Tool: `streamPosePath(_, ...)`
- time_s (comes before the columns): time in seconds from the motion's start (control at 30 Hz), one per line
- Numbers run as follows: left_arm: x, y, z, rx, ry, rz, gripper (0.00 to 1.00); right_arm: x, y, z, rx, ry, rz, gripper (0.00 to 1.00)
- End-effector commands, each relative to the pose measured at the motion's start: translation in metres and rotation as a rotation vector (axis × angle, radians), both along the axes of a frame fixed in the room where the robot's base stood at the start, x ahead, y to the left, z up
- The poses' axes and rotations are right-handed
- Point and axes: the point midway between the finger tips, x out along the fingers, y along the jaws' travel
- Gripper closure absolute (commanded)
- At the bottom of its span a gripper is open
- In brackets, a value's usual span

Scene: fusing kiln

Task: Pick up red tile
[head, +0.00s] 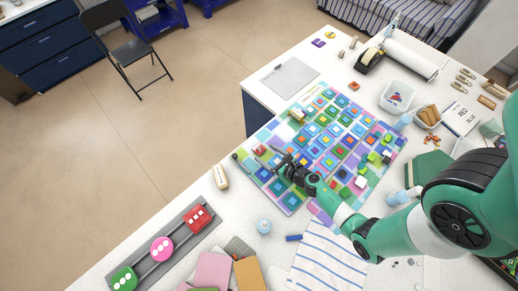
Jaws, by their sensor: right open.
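A small red tile (260,150) lies on the colourful patterned mat (284,199) near its left edge. My right gripper (271,160) reaches in from the right over the left part of the mat. Its dark fingers are open, close to the red tile at the left edge; I cannot tell whether they touch it. My left gripper is out of view.
A grey rack (178,238) with green, pink and red dotted blocks stands at the front left. A white bin (397,97), a tape dispenser (369,60) and a green book (428,166) are to the right. A striped cloth (328,258) lies in front.

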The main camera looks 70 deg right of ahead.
Motion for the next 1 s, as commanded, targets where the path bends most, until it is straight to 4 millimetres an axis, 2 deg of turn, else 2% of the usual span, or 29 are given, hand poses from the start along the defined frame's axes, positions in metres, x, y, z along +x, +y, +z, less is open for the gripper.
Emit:
streamPosePath(0.1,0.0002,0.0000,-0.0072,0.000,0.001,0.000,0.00,0.0124,-0.0040,-0.0084,-0.001,0.001,0.003,0.10)
streamPosePath(0.33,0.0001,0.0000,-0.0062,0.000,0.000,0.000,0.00,0.0140,-0.0050,-0.0076,0.000,0.001,0.001,0.10)
streamPosePath(0.83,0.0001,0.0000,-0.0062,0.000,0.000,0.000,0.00,0.0137,-0.0049,-0.0076,0.000,0.001,0.001,1.00)
streamPosePath(1.0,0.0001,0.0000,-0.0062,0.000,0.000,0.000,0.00,0.0137,-0.0050,-0.0074,0.000,0.001,0.001,1.00)
